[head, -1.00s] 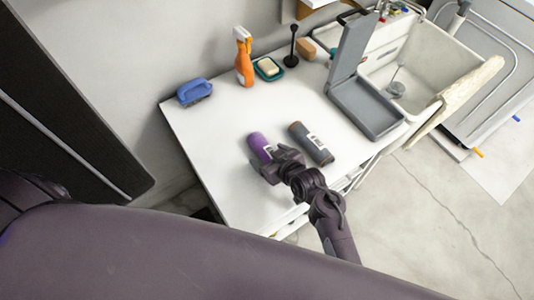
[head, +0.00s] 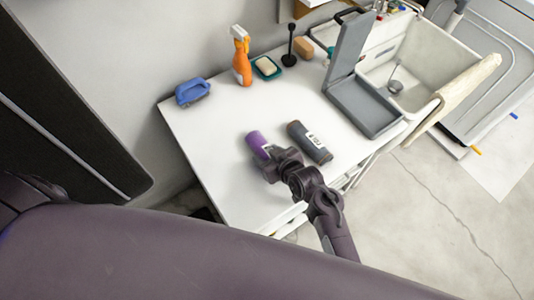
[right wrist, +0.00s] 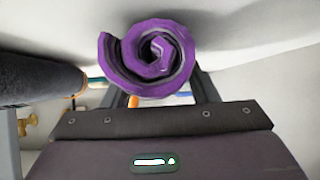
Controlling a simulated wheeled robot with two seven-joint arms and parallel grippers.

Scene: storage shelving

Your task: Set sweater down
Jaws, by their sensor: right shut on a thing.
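A purple rolled sweater (head: 258,143) with a white label is at the front of the white tabletop (head: 222,125). My right gripper (head: 275,163) is shut on the near end of this roll. In the right wrist view the roll's end shows as a purple and dark spiral (right wrist: 148,57) between the fingers. I cannot tell whether the roll rests fully on the table or is slightly above it. My left gripper is not in view.
A grey-brown roll (head: 310,142) lies close to the right of the sweater. The tabletop's left part is clear.

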